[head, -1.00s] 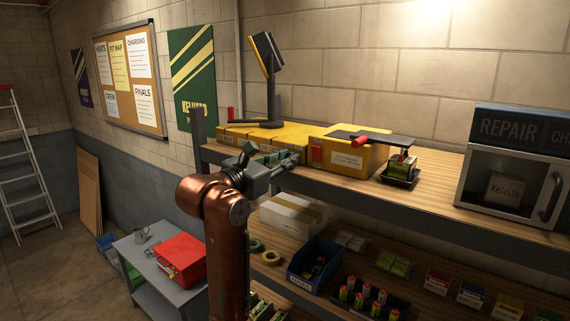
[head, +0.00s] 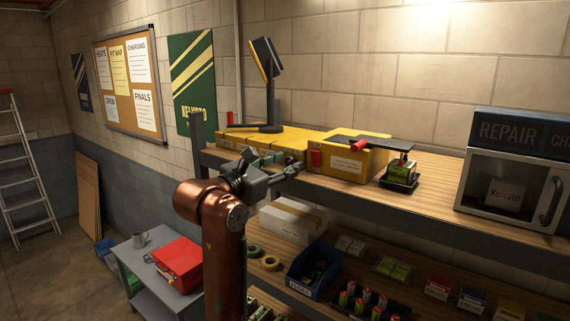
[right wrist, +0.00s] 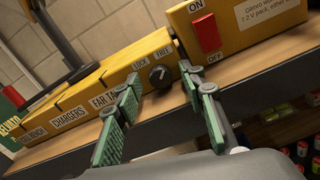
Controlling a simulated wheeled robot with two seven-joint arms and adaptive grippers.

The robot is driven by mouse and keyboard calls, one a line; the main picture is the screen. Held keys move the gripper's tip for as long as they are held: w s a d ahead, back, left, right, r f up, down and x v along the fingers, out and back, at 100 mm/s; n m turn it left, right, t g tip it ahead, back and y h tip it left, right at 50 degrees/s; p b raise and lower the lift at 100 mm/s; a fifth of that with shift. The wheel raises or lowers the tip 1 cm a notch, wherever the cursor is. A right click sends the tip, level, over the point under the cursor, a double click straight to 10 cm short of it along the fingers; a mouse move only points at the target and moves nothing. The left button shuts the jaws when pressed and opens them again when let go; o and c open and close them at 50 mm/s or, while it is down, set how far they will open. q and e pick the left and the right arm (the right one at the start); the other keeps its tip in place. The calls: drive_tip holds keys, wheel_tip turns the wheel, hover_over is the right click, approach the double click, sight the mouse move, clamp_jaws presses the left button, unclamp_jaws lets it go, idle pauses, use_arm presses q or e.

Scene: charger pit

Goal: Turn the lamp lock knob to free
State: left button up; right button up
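The lock knob (right wrist: 159,76) is a small round dark knob on the front of a yellow box, under the labels LOCK and FREE. Its pointer is too small to read. My right gripper (right wrist: 161,84) is open, with one green-padded finger on each side of the knob in the picture. I cannot tell whether either finger touches it. In the head view my right gripper (head: 284,170) is at the shelf's front edge and hides the knob. The black lamp (head: 270,85) stands upright on the yellow boxes (head: 300,138). My left gripper is not in view.
A yellow charger box (head: 348,164) with a red ON/OFF switch (right wrist: 206,34) stands right of the knob. Beyond it are a battery on a black stand (head: 400,181) and a repair cabinet (head: 510,180). The wooden shelf (head: 430,205) is bare between them.

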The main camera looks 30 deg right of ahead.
drive_tip(key=v, duration=1.1)
drive_tip(key=shift+s+a, duration=0.15)
drive_tip(key=shift+a, duration=0.2)
drive_tip(key=shift+d, duration=0.1)
